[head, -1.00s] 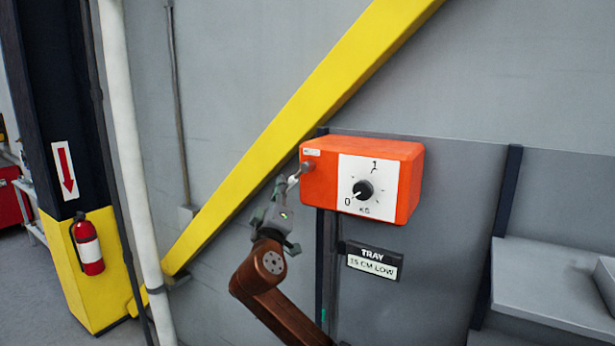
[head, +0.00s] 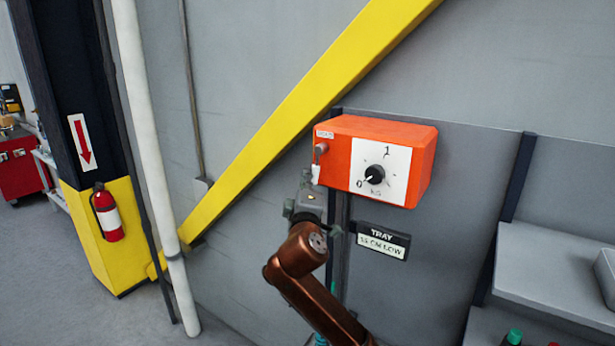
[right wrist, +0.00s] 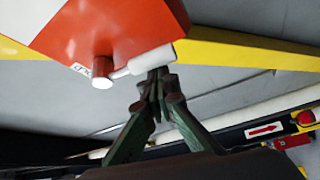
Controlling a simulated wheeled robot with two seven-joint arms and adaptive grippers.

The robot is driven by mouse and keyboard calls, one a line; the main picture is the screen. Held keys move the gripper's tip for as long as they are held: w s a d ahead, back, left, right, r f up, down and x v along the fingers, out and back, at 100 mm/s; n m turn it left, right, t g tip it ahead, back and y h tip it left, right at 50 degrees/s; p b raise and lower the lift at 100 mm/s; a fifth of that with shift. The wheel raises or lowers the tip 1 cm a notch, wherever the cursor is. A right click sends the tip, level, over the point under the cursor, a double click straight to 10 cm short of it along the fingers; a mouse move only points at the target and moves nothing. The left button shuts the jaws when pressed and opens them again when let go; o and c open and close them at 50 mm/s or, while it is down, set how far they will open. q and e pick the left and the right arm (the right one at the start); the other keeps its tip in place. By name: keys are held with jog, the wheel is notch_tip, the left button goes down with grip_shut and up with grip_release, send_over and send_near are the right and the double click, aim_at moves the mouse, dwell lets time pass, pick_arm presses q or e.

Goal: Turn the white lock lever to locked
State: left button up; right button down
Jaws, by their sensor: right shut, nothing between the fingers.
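The orange box (head: 340,160) is on the wall, with a round pivot (head: 321,149) at its left end. The white lever (head: 316,173) hangs down from this pivot, tilted slightly left. In the right wrist view, the lever's white grip (right wrist: 152,60) reaches out sideways from the pivot (right wrist: 103,72). My right gripper (head: 309,188) is just below the lever. In the right wrist view its fingertips (right wrist: 158,76) are shut, empty, and close against the lever grip. Whether they touch is unclear. My left gripper is not in view.
A black dial (head: 374,174) on a white plate sits on the box front. A tray sign (head: 382,241) is below, and a grey shelf (head: 555,265) is at right. A yellow diagonal beam (head: 290,120) and a white pipe (head: 150,170) are at left.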

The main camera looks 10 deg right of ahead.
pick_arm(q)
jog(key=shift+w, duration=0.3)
